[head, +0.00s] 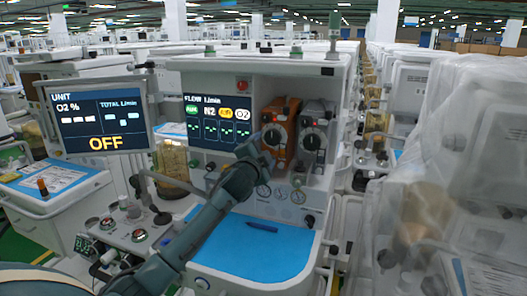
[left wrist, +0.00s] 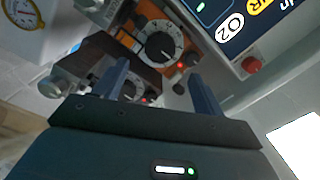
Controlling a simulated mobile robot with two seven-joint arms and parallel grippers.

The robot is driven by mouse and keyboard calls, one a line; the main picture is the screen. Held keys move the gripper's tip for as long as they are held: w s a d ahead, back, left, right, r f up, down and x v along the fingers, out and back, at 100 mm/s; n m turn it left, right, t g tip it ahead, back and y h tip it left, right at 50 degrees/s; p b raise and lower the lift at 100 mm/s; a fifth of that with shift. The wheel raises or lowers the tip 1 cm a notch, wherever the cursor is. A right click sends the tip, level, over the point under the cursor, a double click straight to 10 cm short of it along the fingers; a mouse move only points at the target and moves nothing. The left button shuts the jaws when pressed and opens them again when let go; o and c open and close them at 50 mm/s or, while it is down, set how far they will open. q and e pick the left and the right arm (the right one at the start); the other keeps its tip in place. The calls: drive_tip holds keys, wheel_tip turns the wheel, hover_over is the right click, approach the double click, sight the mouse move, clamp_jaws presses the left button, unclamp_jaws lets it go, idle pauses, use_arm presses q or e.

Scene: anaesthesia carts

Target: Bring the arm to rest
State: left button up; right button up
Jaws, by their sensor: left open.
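My left arm (head: 207,222) reaches from the lower left up to the anaesthesia machine in the head view. My left gripper (head: 266,148) is at the front of the orange vaporizer (head: 281,124), near its black dial. In the left wrist view, the two fingers of the gripper (left wrist: 162,82) stand apart with nothing between them. The orange vaporizer's dial (left wrist: 157,40) shows just beyond them, and the grey vaporizer (left wrist: 130,88) is partly hidden behind a finger. I cannot tell whether a fingertip touches anything. My right gripper is not in view.
The monitor (head: 100,117) reading OFF stands at left. A plastic-covered cart (head: 450,180) stands close on the right. A narrow aisle runs between the carts.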

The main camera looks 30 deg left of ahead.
use_arm(q)
drive_tip(key=shift+w, duration=0.15)
drive_tip(key=s+d+f+n+g+h, duration=0.1)
drive_tip(key=s+d+f+h, duration=0.1)
drive_tip(key=s+d+f, duration=0.5)
drive_tip(key=s+d+f+g+h, duration=0.1)
drive_tip(key=s+d+f+g, duration=0.15)
drive_tip(key=f, duration=0.85)
drive_tip(key=s+d+f+n+g+h, duration=0.1)
drive_tip(key=s+d+f+h, duration=0.1)
drive_tip(key=s+d+f, duration=0.45)
drive_tip(key=s+d+f+n+g+h, duration=0.1)
drive_tip(key=s+d+f, duration=0.2)
drive_tip(key=s, duration=0.4)
drive_tip(key=s+d+f+n+g, duration=0.1)
drive_tip(key=s+d+f+n, duration=0.1)
drive_tip(key=s+f, duration=0.3)
drive_tip(key=s+d+f+n+g+h, duration=0.1)
drive_tip(key=s+d+f, duration=0.3)
drive_tip(key=s, duration=0.5)
drive_tip(key=shift+d+f+n+h, duration=0.15)
drive_tip(key=shift+f+n+h, duration=0.1)
drive_tip(key=shift+n+h, duration=0.05)
drive_tip(key=shift+s, duration=0.1)
idle(1.2)
